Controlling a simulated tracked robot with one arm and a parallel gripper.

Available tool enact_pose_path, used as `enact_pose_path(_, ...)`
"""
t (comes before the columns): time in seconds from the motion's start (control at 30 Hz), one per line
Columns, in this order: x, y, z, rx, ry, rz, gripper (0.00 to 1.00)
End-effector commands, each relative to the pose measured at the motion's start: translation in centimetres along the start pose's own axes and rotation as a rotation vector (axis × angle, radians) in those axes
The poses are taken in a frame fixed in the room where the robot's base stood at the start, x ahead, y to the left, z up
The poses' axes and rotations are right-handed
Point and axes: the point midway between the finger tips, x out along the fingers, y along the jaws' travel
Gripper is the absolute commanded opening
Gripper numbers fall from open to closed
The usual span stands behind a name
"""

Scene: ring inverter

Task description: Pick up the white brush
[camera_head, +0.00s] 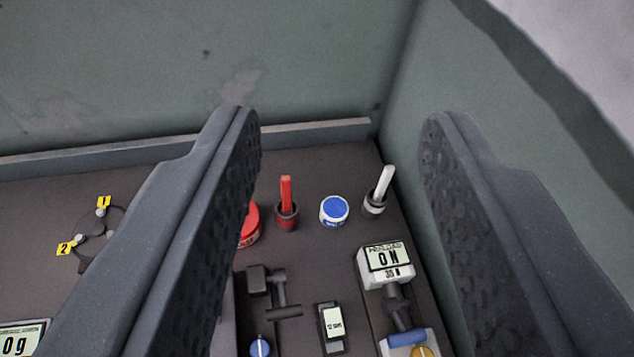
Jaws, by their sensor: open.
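The white brush (380,189) stands in a small dark holder with a pale band, near the back right corner of the dark bench. Its white handle points up and leans a little to the right. My gripper (340,125) is open, with one dark finger at the left and one at the right of the picture. In the picture the brush lies between the two fingers, closer to the right one. The fingers are nearer the camera than the brush and do not appear to touch it. Nothing is held.
A red brush (286,200) in a holder, a blue-lidded jar (334,211) and a partly hidden red-lidded jar (249,226) stand left of the white brush. Green walls (300,60) close the back and right.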

Motion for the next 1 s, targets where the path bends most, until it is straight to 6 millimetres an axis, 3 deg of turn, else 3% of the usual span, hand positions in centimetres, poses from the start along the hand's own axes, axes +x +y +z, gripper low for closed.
enact_pose_path(0.03, 2.6, 0.4, 1.1, -0.011, -0.019, 0.001, 0.41)
enact_pose_path(0.2, 9.1, 0.8, 6.0, -0.051, -0.033, -0.019, 0.41)
enact_pose_path(0.43, 15.1, -0.1, 14.1, -0.07, -0.046, -0.092, 0.41)
enact_pose_path(0.6, 16.9, -1.5, 20.0, -0.05, -0.051, -0.163, 0.41)
enact_pose_path(0.7, 17.3, -2.3, 22.6, -0.029, -0.047, -0.198, 0.41)
enact_pose_path(0.9, 17.2, -3.4, 25.6, 0.003, -0.045, -0.239, 0.41)
enact_pose_path(1.0, 17.4, -3.6, 26.0, 0.008, -0.043, -0.245, 0.41)
